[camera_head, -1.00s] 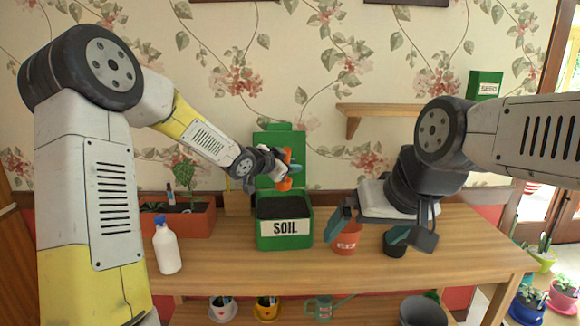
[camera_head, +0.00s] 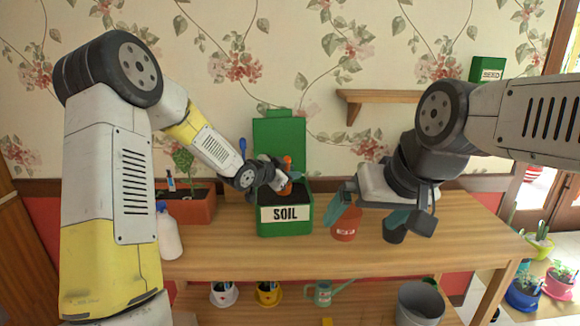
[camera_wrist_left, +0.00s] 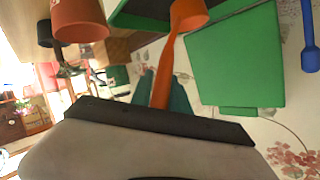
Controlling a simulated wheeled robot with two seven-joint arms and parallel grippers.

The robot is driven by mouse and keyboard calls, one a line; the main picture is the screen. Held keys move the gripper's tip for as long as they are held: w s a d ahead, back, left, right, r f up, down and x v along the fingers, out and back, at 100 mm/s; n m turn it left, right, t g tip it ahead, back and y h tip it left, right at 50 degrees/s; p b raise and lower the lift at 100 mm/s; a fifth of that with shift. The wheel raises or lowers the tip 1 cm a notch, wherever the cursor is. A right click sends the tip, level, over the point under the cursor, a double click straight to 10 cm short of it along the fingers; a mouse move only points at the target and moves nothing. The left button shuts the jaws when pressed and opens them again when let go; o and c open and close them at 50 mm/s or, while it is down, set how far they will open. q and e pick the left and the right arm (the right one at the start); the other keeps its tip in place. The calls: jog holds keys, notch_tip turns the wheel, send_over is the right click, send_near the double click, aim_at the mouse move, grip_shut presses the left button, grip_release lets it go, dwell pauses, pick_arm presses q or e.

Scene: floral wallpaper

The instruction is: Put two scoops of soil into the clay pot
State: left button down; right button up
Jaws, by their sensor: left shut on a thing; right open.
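The green soil box (camera_head: 285,228), labelled SOIL, stands open on the table with dark soil inside. My left gripper (camera_head: 283,178) is over the box, shut on an orange scoop (camera_head: 288,163). The scoop (camera_wrist_left: 188,15) also shows in the left wrist view, its head near the box opening. Whether it touches soil or carries any is hidden. The reddish clay pot (camera_head: 346,224) stands right of the box. My right gripper (camera_head: 378,218) is open; its left finger overlaps the pot in the head view, with no visible grip on it.
A black pot (camera_head: 394,232) stands right of the clay pot, partly behind a right gripper finger. A spray bottle (camera_head: 168,232) and a planter (camera_head: 190,207) stand left of the box. The front of the wooden table (camera_head: 300,258) is clear.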

pick_arm(q)
notch_tip(320, 180, down, 6)
jog(key=shift+f, duration=0.15)
dwell(0.6)
dwell(1.2)
notch_tip(320, 180, up, 11)
jog(key=shift+f, duration=0.15)
dwell(0.9)
jog(key=shift+d, duration=0.15)
